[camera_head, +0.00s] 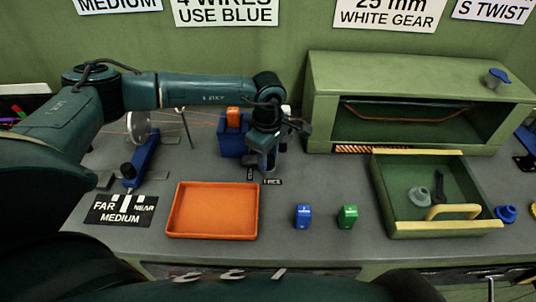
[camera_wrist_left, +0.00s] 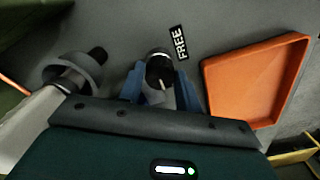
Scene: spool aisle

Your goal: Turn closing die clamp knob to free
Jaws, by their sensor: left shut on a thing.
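The clamp knob (camera_wrist_left: 160,70) is dark with a pale mark on it and sits between the two blue fingers of my left gripper (camera_wrist_left: 158,84) in the left wrist view. The fingers are shut on it. A black label reading FREE (camera_wrist_left: 179,42) lies beside the knob. In the head view my left gripper (camera_head: 268,160) points down at the bench, just right of a blue block with an orange top (camera_head: 234,120). The gripper and wrist hide the knob there. Small black labels (camera_head: 271,182) lie just below it. My right gripper is not in view.
An orange tray (camera_head: 213,210) lies empty in front of the left gripper. Blue (camera_head: 303,216) and green (camera_head: 347,217) blocks stand right of it. A green tray with a yellow handle (camera_head: 452,211) holds small parts. A green open-fronted housing (camera_head: 418,72) stands behind. Wires run behind the left arm.

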